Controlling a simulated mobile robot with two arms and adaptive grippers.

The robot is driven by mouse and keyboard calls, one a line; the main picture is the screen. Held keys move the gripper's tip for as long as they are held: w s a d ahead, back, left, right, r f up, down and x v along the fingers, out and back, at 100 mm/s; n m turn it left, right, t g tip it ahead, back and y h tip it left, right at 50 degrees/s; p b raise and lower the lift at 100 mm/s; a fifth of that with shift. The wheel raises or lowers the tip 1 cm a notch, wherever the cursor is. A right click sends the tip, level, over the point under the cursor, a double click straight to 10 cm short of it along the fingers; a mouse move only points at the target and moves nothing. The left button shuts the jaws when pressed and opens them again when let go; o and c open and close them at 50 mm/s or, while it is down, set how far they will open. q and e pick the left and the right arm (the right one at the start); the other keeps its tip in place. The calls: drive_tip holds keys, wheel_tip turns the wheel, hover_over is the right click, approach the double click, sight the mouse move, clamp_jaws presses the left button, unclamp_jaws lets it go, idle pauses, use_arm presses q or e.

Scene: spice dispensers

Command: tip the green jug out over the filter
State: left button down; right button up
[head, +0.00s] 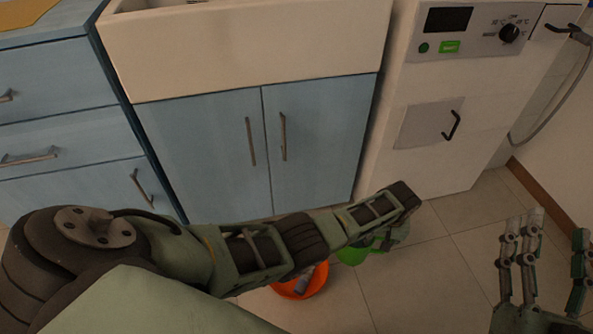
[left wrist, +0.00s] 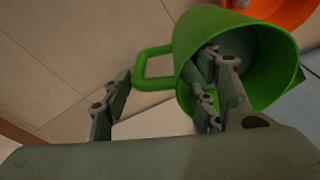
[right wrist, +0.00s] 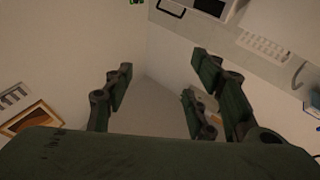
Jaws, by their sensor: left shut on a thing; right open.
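The green jug (left wrist: 262,70) fills the upper right of the left wrist view, its open mouth facing the camera. My left gripper (left wrist: 165,98) is shut on it at the handle side, with a finger inside the mouth and another outside by the handle. In the head view the jug (head: 350,256) is mostly hidden behind my left arm. An orange round vessel (head: 312,285) sits low beside it, partly hidden by the arm; I cannot tell whether it is the filter. It also shows in the left wrist view (left wrist: 285,10). My right gripper (head: 550,255) is open and empty.
Blue cabinets (head: 205,150) under a pale sink (head: 245,50) stand ahead. A white machine (head: 430,125) with a dial and display stands right of them. The tiled floor (head: 435,280) is clear between my two grippers.

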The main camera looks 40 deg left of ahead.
use_arm(q)
drive_tip(key=s+d+f, duration=0.2)
drive_tip(key=s+f, duration=0.4)
drive_tip(key=shift+s+d+m+p, duration=0.3)
drive_tip(key=shift+s+d, duration=0.05)
use_arm(e)
drive_tip(key=shift+w+f+g+h, duration=0.2)
drive_tip(key=shift+f+g, duration=0.1)
drive_tip(key=shift+f, duration=0.25)
drive_tip(key=shift+w+f+g+h, duration=0.2)
drive_tip(key=shift+f+g, duration=0.1)
drive_tip(key=shift+f, duration=0.2)
